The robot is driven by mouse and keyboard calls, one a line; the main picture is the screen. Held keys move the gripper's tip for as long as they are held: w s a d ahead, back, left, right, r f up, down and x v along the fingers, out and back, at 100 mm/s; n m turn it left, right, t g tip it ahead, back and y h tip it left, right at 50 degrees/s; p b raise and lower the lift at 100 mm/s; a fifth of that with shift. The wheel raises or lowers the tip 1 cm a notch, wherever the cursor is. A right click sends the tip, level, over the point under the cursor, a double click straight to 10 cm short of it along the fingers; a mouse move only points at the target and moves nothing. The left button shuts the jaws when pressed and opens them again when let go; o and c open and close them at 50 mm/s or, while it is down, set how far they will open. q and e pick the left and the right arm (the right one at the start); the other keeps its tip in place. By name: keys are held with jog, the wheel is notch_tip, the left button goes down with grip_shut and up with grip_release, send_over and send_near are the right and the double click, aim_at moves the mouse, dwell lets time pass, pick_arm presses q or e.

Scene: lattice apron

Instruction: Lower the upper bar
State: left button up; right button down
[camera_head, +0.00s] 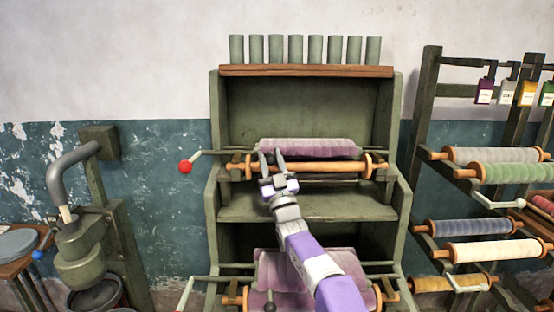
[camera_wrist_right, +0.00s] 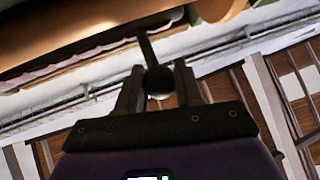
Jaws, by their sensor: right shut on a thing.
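The upper bar (camera_head: 325,167) is an orange-brown wooden rod lying level across the green frame, with round discs near its ends. A mauve padded roll (camera_head: 310,147) lies just behind and above it. My right gripper (camera_head: 271,160) is in front of the bar, left of its middle. In the right wrist view my right gripper (camera_wrist_right: 158,85) is shut on a dark ball knob (camera_wrist_right: 158,81) on a thin stem. The stem runs up toward a wooden bar (camera_wrist_right: 75,45). My left gripper is not in view.
A crank with a red knob (camera_head: 185,167) sticks out at left. A lower bar with mauve cloth (camera_head: 265,268) and a dark knob (camera_head: 270,308) is below my arm. A yarn rack (camera_head: 428,120) stands right, a green press (camera_head: 85,250) left.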

jog(key=shift+w+f, duration=0.1)
jog(key=shift+f, duration=0.15)
jog(key=c, duration=1)
grip_release()
jog(key=shift+o, duration=1.2)
jog(key=shift+r, duration=0.15)
jog(key=shift+s+d+f, duration=0.1)
jog(key=shift+s+f, duration=0.25)
jog(key=shift+s, duration=0.05)
jog(key=b+v, duration=0.1)
jog(key=v, duration=0.5)
jog(key=shift+s+f+b, duration=0.2)
jog(key=shift+b, duration=0.1)
